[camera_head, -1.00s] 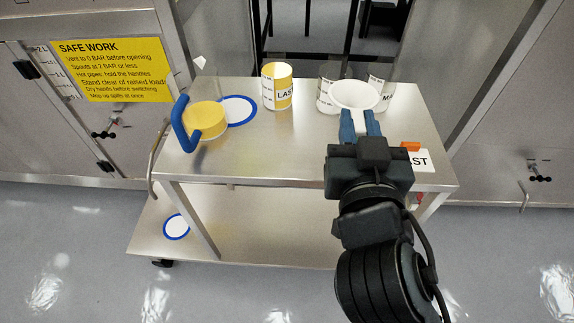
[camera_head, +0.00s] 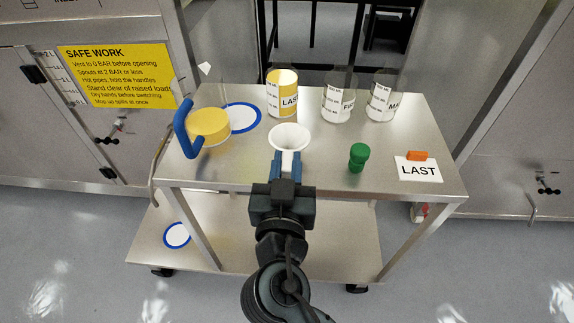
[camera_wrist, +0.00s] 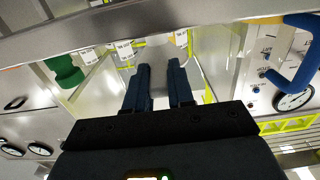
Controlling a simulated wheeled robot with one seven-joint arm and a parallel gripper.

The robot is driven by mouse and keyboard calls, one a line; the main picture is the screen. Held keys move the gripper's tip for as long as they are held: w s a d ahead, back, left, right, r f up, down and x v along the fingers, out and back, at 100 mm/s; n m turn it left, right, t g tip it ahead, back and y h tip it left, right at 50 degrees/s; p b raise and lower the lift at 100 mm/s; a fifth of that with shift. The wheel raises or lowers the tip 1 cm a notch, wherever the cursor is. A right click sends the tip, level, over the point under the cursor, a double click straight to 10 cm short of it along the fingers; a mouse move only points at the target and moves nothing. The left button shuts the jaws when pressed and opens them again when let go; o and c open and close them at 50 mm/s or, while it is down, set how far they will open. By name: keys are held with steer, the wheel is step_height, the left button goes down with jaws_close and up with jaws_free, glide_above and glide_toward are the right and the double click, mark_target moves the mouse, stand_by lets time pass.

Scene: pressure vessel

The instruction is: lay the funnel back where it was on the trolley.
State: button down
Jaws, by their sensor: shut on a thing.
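The white funnel (camera_head: 290,138) is held in my gripper (camera_head: 288,165), over the middle front part of the trolley's top shelf (camera_head: 240,170). Its wide mouth faces up. My gripper is shut on the funnel's lower part, and its blue fingers also show in the wrist view (camera_wrist: 160,88). From these views I cannot tell whether the funnel touches the shelf. The funnel's lower end is hidden by the fingers.
A green bottle (camera_head: 358,157) and a LAST card (camera_head: 418,171) with an orange clip are to the right. A blue-handled yellow vessel (camera_head: 209,126) and blue-ringed disc (camera_head: 241,117) are left.

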steer(key=shift+f, duration=0.3)
steer(key=c, duration=1)
jaws_free()
steer(key=shift+r, duration=0.1)
steer(key=shift+r, duration=0.25)
steer(key=s+b, duration=0.1)
steer(key=s, duration=0.5)
steer(key=s+b, duration=0.1)
steer(key=s, duration=0.5)
steer(key=shift+a+f, duration=0.1)
steer(key=shift+a, duration=0.1)
